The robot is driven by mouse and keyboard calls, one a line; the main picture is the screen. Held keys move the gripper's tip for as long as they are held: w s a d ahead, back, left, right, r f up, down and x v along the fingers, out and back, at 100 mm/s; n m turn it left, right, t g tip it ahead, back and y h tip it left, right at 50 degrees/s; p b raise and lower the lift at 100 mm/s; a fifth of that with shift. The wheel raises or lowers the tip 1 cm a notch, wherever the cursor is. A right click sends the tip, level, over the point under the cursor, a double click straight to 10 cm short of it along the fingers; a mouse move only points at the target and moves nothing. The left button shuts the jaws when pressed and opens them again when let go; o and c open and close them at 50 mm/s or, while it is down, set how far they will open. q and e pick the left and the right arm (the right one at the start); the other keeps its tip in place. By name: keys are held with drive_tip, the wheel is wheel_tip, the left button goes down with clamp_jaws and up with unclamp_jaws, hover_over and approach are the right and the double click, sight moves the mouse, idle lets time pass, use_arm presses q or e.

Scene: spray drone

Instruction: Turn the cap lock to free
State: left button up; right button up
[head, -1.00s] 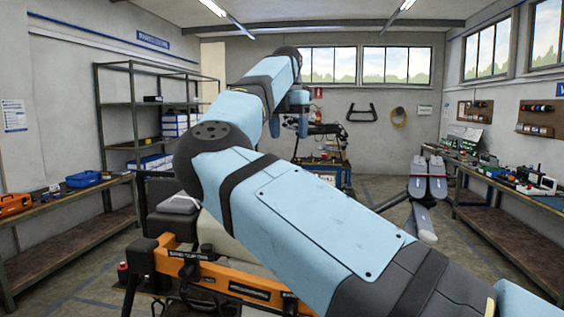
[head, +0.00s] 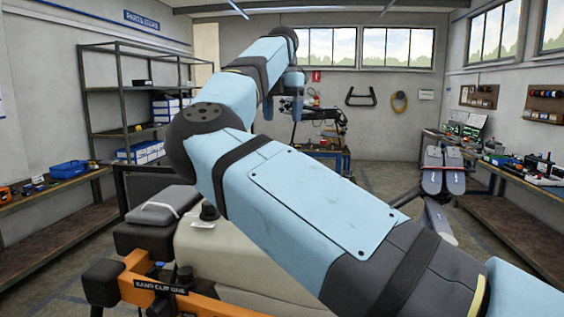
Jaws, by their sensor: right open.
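The spray drone's cream tank (head: 255,262) lies low in the picture, partly behind my right arm. A small dark cap (head: 209,211) stands on top of it, with a white tag (head: 203,224) beside it. The cap's lock and its setting are too small to make out. My right arm crosses the view from the lower right and bends back toward the far side. My right gripper (head: 283,107) is small, far beyond the cap and apart from it; it is open and I see nothing in it. My left gripper is out of view.
An orange frame bar (head: 150,289) with a label runs in front of the tank. A grey pad (head: 166,205) lies left of the cap. Benches line both walls, and a shelf rack (head: 105,110) stands at the left. Grey folded parts (head: 441,172) stand at the right.

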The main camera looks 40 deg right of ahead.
wheel_tip(320, 180, down, 11)
drive_tip(key=shift+f+p, duration=0.1)
drive_tip(key=shift+p, duration=1.05)
drive_tip(key=shift+f, duration=0.6)
drive_tip(key=shift+w+f, duration=0.1)
drive_tip(key=shift+f, duration=0.15)
drive_tip(key=c, duration=0.9)
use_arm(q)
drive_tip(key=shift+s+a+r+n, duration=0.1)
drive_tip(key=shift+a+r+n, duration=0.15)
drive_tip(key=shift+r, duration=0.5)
use_arm(e)
drive_tip(key=shift+c, duration=0.2)
